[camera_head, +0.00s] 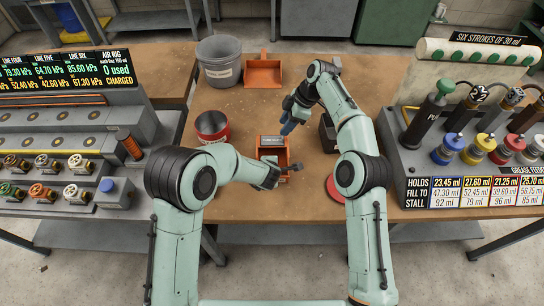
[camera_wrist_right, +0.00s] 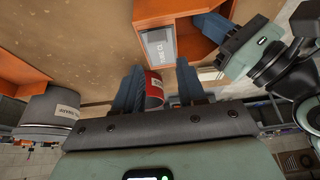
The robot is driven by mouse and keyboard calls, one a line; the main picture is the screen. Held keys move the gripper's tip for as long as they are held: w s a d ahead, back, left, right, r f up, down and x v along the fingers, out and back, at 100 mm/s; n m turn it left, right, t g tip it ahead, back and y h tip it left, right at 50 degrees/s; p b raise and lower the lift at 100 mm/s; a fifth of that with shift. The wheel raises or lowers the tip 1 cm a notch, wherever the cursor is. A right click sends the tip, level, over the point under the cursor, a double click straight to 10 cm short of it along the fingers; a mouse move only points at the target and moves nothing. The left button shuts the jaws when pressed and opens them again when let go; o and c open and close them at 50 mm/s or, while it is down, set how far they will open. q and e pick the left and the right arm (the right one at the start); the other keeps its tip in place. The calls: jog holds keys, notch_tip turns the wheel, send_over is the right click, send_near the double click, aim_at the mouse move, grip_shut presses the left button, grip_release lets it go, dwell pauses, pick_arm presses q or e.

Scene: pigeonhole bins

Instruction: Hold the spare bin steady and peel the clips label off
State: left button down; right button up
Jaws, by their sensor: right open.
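The spare bin is an orange bin (camera_head: 272,143) at the middle of the bench, in front of me. Its grey label (camera_wrist_right: 160,44) is on its face in the right wrist view, with lettering that seems to start "HOSE CL". My left gripper (camera_head: 290,168) is at the bin's near right side; in the right wrist view one blue finger (camera_wrist_right: 212,28) reaches into the bin's opening. Whether it is closed on the bin wall is unclear. My right gripper (camera_head: 288,126) is open and empty, above and behind the bin, its fingers (camera_wrist_right: 160,85) apart from the label.
A red can (camera_head: 212,127) stands left of the bin, a grey bucket (camera_head: 219,62) and another orange bin (camera_head: 263,73) behind. A dark box (camera_head: 328,132) and a red disc (camera_head: 334,188) lie to the right. Consoles flank the bench; its back middle is clear.

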aim_at(285, 141)
jog(key=shift+s+f, duration=0.1)
jog(key=shift+f, duration=2.3)
jog(key=c, duration=0.4)
jog(key=shift+c, duration=0.2)
grip_shut()
